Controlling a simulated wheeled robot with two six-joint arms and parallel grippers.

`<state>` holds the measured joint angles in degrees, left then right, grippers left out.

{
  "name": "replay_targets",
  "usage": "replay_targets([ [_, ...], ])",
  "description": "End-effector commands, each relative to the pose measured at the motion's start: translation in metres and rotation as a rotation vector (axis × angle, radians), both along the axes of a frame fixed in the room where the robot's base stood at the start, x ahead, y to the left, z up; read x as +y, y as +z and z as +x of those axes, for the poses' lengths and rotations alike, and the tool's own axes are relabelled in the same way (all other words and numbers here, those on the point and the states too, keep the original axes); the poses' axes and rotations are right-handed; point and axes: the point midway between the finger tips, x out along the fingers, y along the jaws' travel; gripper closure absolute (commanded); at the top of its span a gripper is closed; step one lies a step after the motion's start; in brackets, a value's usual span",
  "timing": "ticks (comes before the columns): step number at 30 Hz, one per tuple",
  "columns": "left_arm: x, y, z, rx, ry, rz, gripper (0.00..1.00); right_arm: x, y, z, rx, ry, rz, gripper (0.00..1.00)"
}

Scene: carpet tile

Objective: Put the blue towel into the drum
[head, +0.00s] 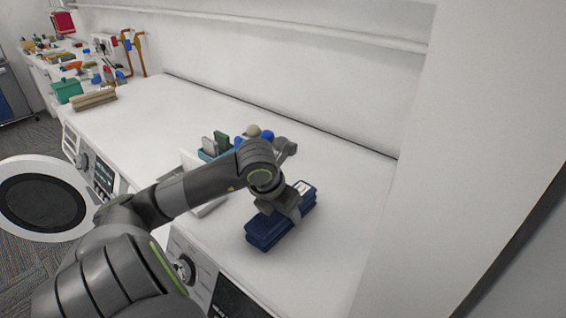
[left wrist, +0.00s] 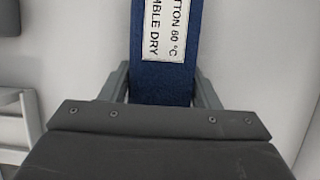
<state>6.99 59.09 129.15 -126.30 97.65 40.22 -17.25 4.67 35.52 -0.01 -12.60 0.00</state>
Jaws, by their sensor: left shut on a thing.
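The blue towel (head: 268,231) is a folded dark blue bundle on the white counter, at the right of the head view. In the left wrist view the towel (left wrist: 165,75) shows a white care label reading "COTTON 60 °C" and "TUMBLE DRY". My left gripper (head: 290,203) is shut on the towel, one finger on each side of it. The drum's opening is hidden; a round white door with dark glass (head: 42,200) stands open at the left of the head view. My right gripper is not in view.
The white counter (head: 330,215) is bare around the towel. A white wall panel (head: 480,130) rises at the right. Green box and clutter lie at the far left.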

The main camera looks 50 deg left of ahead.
Motion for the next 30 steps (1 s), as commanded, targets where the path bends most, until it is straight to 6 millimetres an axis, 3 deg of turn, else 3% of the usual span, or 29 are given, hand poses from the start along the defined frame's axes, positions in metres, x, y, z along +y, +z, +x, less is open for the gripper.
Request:
replay_targets([
  [1, 0.0, -0.002, 0.0, 0.0, 0.0, 0.0, 0.43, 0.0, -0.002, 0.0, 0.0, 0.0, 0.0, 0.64],
  [6, 0.0, -0.001, 0.0, 0.0, 0.0, 0.0, 0.22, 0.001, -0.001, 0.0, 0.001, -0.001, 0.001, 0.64],
  [19, 0.0, 0.006, -0.001, -0.002, -0.001, 0.003, 0.22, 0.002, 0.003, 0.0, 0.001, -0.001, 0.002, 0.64],
  [30, 0.0, 0.047, -0.018, -0.003, -0.002, 0.008, 0.22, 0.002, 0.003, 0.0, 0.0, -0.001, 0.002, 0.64],
])
